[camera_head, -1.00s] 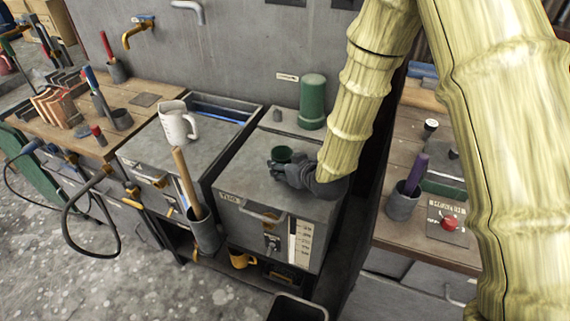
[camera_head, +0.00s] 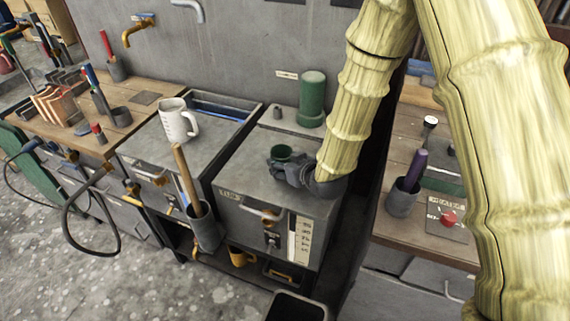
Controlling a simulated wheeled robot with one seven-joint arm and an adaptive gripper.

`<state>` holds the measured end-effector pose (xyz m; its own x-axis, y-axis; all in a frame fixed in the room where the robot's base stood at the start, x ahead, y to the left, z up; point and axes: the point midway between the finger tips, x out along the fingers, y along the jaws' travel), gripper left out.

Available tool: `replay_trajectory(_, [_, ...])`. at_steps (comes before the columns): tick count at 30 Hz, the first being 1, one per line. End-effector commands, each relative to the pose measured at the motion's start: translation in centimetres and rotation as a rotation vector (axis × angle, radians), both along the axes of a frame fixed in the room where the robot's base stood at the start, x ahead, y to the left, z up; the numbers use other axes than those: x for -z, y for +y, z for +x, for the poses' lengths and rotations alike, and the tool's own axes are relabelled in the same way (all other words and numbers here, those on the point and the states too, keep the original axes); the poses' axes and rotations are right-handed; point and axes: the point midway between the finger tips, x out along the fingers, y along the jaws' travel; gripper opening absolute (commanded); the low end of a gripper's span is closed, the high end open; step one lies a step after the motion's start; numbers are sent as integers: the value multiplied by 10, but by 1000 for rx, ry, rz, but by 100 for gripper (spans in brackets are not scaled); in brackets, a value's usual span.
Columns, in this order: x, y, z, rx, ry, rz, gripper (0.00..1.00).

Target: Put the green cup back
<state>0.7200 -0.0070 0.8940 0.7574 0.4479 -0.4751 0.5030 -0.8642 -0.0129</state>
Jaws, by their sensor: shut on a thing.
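The small dark green cup (camera_head: 281,152) is upright over the grey top of the right-hand metal cabinet (camera_head: 248,170). My gripper (camera_head: 284,165), dark grey, is shut on the cup from its right and near side. The gripper and my arm hide the cup's lower part, so I cannot tell whether its base touches the top. A taller green cylinder (camera_head: 312,98) stands behind it at the back of the same cabinet.
A white measuring jug (camera_head: 176,122) stands on the cabinet to the left. A grey holder with a wooden handle (camera_head: 205,230) is at the cabinet fronts. A purple-handled tool in a grey pot (camera_head: 403,197) and a red button (camera_head: 448,218) are on the right bench. The cabinet top left of the cup is clear.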

Motion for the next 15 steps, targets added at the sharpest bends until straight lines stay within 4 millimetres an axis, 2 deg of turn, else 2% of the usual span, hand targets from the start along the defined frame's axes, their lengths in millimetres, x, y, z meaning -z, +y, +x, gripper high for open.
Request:
replay_trajectory(1, [11,-1,-6,-1,23,-5,60])
replay_trajectory(3, [12,-1,-7,-1,25,-6,73])
replay_trajectory(4, [13,-1,-7,0,26,-7,76])
replay_trajectory(15, [15,-4,-9,1,28,-11,76])
